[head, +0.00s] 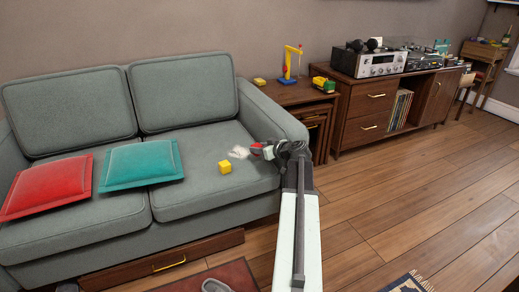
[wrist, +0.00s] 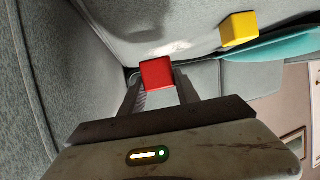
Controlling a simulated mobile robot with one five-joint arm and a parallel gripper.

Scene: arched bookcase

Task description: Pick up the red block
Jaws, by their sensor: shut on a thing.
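The red block (wrist: 156,74) sits between the two fingers of my gripper (wrist: 160,84) in the wrist view, and the fingers are shut on it. In the head view my gripper (head: 252,151) is at the right end of the grey sofa, over the seat near the armrest. A small red patch of the red block (head: 256,149) shows there, partly hidden by the gripper. I cannot tell whether the block still touches the seat.
A yellow block (head: 225,167) lies on the sofa seat (head: 200,200) left of my gripper; it also shows in the wrist view (wrist: 239,29). Teal (head: 142,164) and red (head: 48,186) cushions lie further left. The armrest (head: 268,112) stands close by. A side table (head: 290,93) holds toys.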

